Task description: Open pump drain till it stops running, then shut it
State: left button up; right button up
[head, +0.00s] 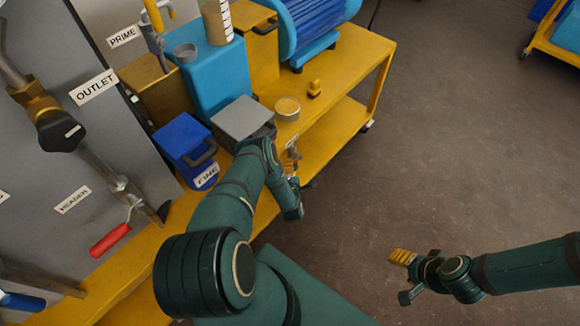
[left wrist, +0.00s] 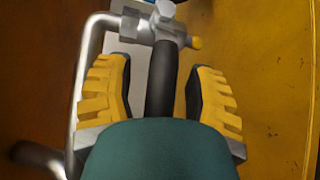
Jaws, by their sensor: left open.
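The left wrist view shows a metal valve (left wrist: 150,30) with a dark lever (left wrist: 161,80) pointing back towards me; I take it for the pump drain. My left gripper (left wrist: 160,78) is open, its yellow-padded fingers on either side of the lever with visible gaps. In the head view my left gripper (head: 292,157) is at the cart's front side, mostly hidden by my arm, and the valve is hard to make out. No running liquid shows. A blue finned motor (head: 318,25) is on the cart. My right gripper (head: 405,277) is open and empty over the floor.
The yellow cart (head: 362,72) carries a blue block (head: 213,85), a grey box (head: 242,118), a blue box (head: 185,140) labelled FINE and a round tin (head: 287,108). A panel with OUTLET and HEADER labels and a red handle (head: 110,240) stands left.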

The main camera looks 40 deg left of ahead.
pick_arm(q)
grip_shut()
jog(key=shift+f+n+t, duration=0.3)
jog(key=shift+f+n, duration=0.1)
jog(key=shift+f, duration=0.05)
jog(key=shift+w+d+f+n+t+y, duration=0.1)
jog(key=shift+w+f+n+t+y, duration=0.05)
jog(key=shift+f+n+t+y, duration=0.3)
jog(key=shift+w+d+f+n+t+y, duration=0.1)
jog(key=shift+f+n+t+y, duration=0.25)
jog(key=shift+f+n+y, duration=0.15)
grip_release()
jog(key=shift+r, duration=0.1)
